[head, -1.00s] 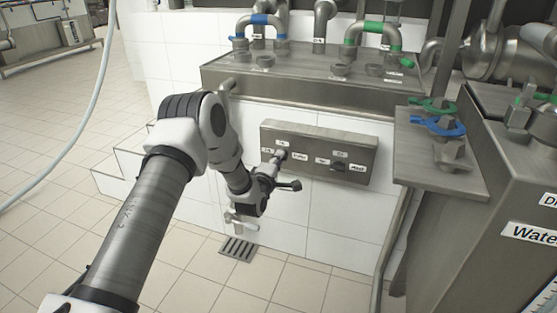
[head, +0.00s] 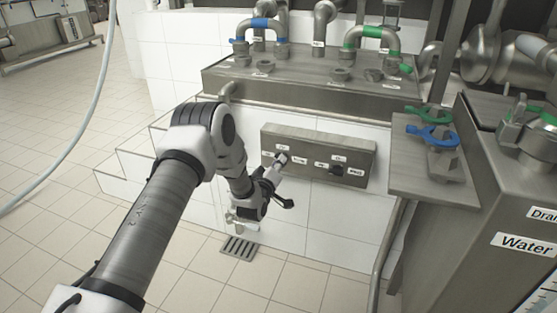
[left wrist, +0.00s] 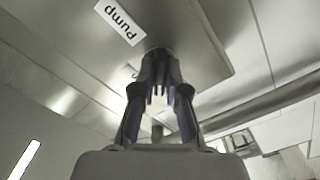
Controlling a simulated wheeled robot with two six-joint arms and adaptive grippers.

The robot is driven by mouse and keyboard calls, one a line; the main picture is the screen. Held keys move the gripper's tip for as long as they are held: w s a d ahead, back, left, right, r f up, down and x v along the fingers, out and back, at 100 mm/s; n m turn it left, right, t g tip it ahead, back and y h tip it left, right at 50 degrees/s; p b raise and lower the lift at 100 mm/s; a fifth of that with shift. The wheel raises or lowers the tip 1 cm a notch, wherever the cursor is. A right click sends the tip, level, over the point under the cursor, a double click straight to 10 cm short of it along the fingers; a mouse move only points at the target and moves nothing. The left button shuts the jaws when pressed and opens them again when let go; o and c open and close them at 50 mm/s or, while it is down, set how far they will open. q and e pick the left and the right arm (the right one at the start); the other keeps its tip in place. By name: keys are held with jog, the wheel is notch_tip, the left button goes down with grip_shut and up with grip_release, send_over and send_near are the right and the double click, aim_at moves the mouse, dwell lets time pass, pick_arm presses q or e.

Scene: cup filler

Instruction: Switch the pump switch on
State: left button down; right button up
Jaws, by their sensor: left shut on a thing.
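A grey metal control panel (head: 312,148) with two switches and small white labels is fixed to the white tiled wall. My left gripper (head: 281,159) is at the panel's left switch. In the left wrist view its fingers (left wrist: 159,78) come together on the pump switch (left wrist: 157,55), a dark knob mostly hidden between the fingertips. The Pump label (left wrist: 120,21) lies beside it, upside down in that view. The knob's exact angle is hidden by the fingers. My right gripper is not in view.
The panel's other dark switch (head: 337,170) is to the right of my gripper. A steel ledge with pipes (head: 300,86) is above. A steel side shelf with blue and green valve handles (head: 432,133) stands at right. A floor drain (head: 239,248) lies below.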

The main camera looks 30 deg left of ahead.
pick_arm(q)
jog(key=shift+m+p, duration=2.25)
jog(key=shift+m, duration=2.65)
jog(key=c, duration=1.2)
grip_release()
jog(key=v, duration=1.2)
